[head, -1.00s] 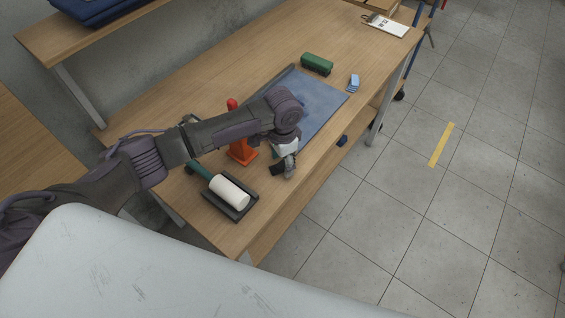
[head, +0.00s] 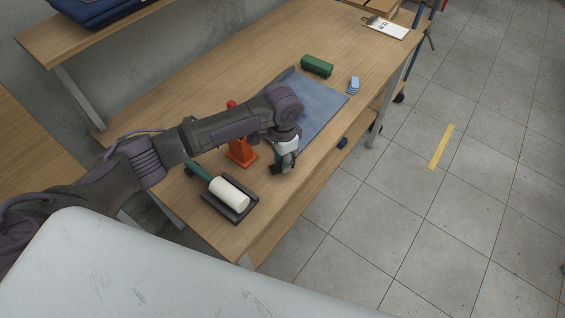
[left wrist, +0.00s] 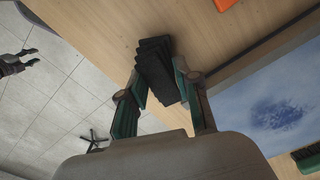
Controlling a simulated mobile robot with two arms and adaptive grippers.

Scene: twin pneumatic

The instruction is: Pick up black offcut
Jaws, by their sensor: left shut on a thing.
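The black offcut (left wrist: 158,68) is a dark, ridged block between the two fingers of my left gripper (left wrist: 165,85) in the left wrist view. The gripper is shut on it, with a finger against each side. In the head view my left gripper (head: 284,168) is at the front edge of the bench, beside the orange stand, and the offcut is a small dark patch at its fingertips. I cannot tell whether the offcut touches the bench top. My right gripper is not clearly seen in the head view.
A black tray (head: 246,209) holding a white roller (head: 229,193) lies on the wooden bench (head: 190,220). A blue mat (head: 322,108), green block (head: 317,65) and light-blue block (head: 353,85) lie farther along.

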